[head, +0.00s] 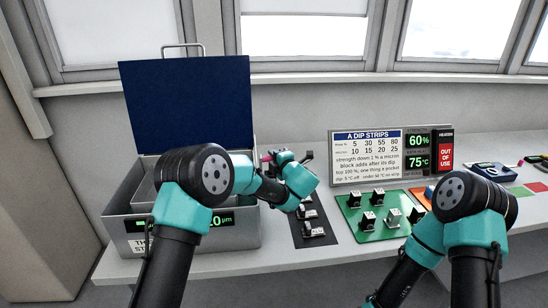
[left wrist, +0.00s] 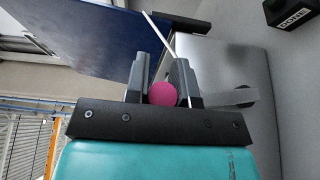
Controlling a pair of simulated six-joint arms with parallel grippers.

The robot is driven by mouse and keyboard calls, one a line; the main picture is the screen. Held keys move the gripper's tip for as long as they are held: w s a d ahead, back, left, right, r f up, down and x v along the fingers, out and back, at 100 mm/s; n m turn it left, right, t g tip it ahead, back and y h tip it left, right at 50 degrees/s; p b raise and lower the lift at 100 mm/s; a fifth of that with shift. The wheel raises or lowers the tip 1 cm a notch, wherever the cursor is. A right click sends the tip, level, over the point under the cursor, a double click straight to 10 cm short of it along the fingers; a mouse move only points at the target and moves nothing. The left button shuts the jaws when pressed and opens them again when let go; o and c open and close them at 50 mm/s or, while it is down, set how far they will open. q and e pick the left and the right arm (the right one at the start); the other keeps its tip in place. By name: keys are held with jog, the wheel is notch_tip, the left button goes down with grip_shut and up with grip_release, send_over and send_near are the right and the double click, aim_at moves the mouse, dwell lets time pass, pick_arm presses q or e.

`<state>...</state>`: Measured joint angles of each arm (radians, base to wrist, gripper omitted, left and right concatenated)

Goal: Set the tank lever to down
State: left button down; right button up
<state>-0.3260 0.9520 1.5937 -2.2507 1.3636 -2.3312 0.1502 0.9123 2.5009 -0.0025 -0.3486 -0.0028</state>
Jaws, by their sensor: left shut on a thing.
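The tank (head: 235,240) is a grey metal box at the left of the bench, with its dark blue lid (head: 188,103) standing open. Its lever has a pink ball knob (left wrist: 163,93) and a grey bar (left wrist: 232,97) running to a dark round pivot on the tank's side in the left wrist view. My left gripper (left wrist: 162,84) is shut on the pink knob. In the head view the left gripper (head: 276,156) is at the tank's right side, with a little pink showing at its fingertips. My right arm is at the right; its gripper is out of view.
A dark mat (head: 322,238) with small blocks lies below my left gripper. A green board (head: 376,236) with several blocks is to its right. A sign panel (head: 367,155) and a status display (head: 417,152) stand behind. A blue device (head: 494,171) sits at the far right.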

pick_arm(q)
jog(key=shift+s, duration=0.15)
jog(key=shift+s+d+f, duration=0.15)
jog(key=shift+s+d, duration=0.05)
jog(key=shift+s, duration=0.55)
jog(key=s+d+f, duration=0.1)
jog(key=s+f, duration=0.1)
jog(key=s, duration=0.4)
jog(key=shift+s+d+f, duration=0.15)
jog(key=shift+f, duration=0.1)
jog(key=c, duration=1.3)
grip_release()
jog(key=shift+s, duration=0.1)
jog(key=o, duration=0.3)
jog(key=shift+f, duration=0.15)
jog(key=shift+o, duration=0.2)
jog(key=shift+f, duration=0.1)
